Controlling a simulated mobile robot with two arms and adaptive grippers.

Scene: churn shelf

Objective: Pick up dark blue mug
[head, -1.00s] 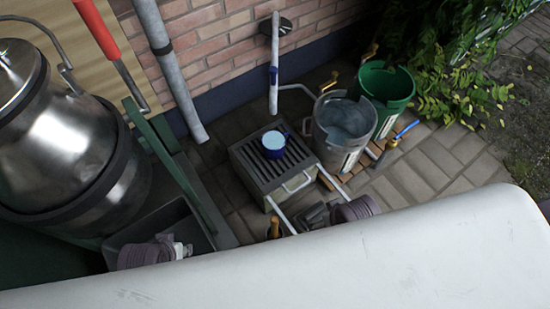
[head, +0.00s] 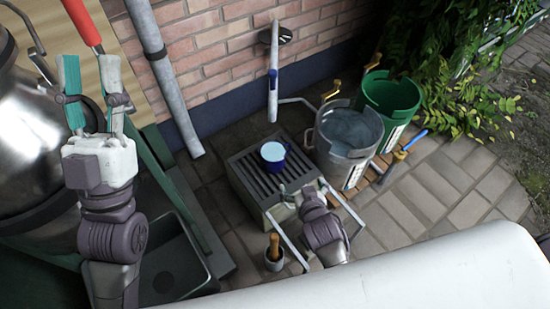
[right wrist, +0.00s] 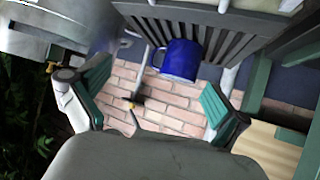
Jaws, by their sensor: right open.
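The dark blue mug (head: 273,157) has a pale inside and stands upright on a slatted grey drain box (head: 240,177) by the brick wall. Its handle points right in the head view. My right gripper (head: 300,189) is at the box's front edge, short of the mug and apart from it. In the right wrist view the mug (right wrist: 182,63) shows beyond and between the open, empty green-padded fingers (right wrist: 157,88), with its handle at left. My left gripper (head: 91,88) is open and empty, raised in front of the metal churn, far left of the mug.
A grey bucket (head: 346,145) and a green bucket (head: 390,104) stand right of the box. A metal churn (head: 30,150) and a dark basin (head: 172,272) are at left. A small pot with a wooden handle (head: 273,262) stands in front of the box. Paving at right is clear.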

